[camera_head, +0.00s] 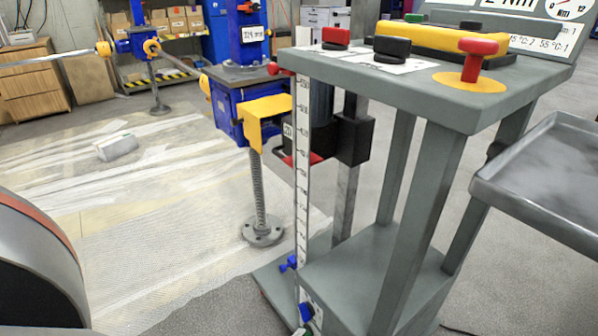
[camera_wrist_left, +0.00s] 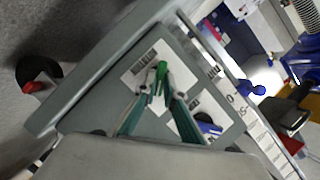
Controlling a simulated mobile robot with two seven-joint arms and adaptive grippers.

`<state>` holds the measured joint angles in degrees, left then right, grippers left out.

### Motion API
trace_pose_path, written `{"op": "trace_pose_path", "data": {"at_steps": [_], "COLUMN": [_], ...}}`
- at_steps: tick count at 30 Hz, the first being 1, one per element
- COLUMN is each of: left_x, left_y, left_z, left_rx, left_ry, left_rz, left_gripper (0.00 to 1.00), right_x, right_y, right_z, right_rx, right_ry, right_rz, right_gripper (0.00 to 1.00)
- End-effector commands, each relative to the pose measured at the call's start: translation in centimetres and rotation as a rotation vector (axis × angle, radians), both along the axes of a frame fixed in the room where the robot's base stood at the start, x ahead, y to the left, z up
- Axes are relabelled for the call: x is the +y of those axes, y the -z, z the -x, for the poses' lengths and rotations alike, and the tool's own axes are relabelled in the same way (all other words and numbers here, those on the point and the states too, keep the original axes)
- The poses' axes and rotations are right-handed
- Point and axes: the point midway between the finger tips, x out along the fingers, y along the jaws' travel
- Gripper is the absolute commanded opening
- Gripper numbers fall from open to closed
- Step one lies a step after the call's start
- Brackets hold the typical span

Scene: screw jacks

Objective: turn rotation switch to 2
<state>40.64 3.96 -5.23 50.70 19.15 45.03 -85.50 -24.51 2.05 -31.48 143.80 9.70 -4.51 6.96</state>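In the left wrist view my left gripper (camera_wrist_left: 161,82) reaches over a flat grey plate. Its two fingers converge at a small green knob (camera_wrist_left: 160,73), with one fingertip on each side. Whether they press on the knob cannot be told. A white label with a barcode (camera_wrist_left: 146,66) lies beside the knob. A blue knob (camera_wrist_left: 208,128) sits on another label to the right. In the head view the blue knob (camera_head: 307,311) shows low on the cart's base, and a bit of the green knob (camera_head: 301,330) shows at the bottom edge. My right gripper is in neither view.
The grey cart (camera_head: 440,106) carries red and black knobs, a yellow bar and a red mushroom knob (camera_head: 475,60) on top. A vertical ruler (camera_head: 302,180) with a blue clip (camera_head: 288,264) stands at its left. A grey tray (camera_head: 550,180) is at right.

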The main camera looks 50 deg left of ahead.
Motion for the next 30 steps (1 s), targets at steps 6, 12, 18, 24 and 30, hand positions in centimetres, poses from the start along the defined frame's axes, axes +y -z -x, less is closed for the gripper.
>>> {"op": "trace_pose_path", "data": {"at_steps": [6,12,18,24,30], "left_x": [0.0,0.0,0.1,0.3,0.5], "left_y": [0.0,-0.2,-0.5,-0.8,-0.7], "left_z": [0.0,-0.1,-0.3,-0.5,-0.3], "left_rx": [0.001,0.000,0.006,0.018,0.035], "left_ry": [0.001,0.001,0.002,0.004,0.005], "left_rz": [0.000,0.031,0.130,0.294,0.480], "left_gripper": [0.00,0.00,0.00,0.00,0.00], "right_x": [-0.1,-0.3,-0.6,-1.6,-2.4], "right_y": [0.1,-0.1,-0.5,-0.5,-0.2], "right_z": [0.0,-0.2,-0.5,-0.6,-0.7], "right_rx": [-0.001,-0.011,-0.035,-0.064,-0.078], "right_ry": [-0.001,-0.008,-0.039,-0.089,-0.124], "right_rz": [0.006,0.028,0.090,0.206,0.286], "right_gripper": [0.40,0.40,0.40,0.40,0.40]}}
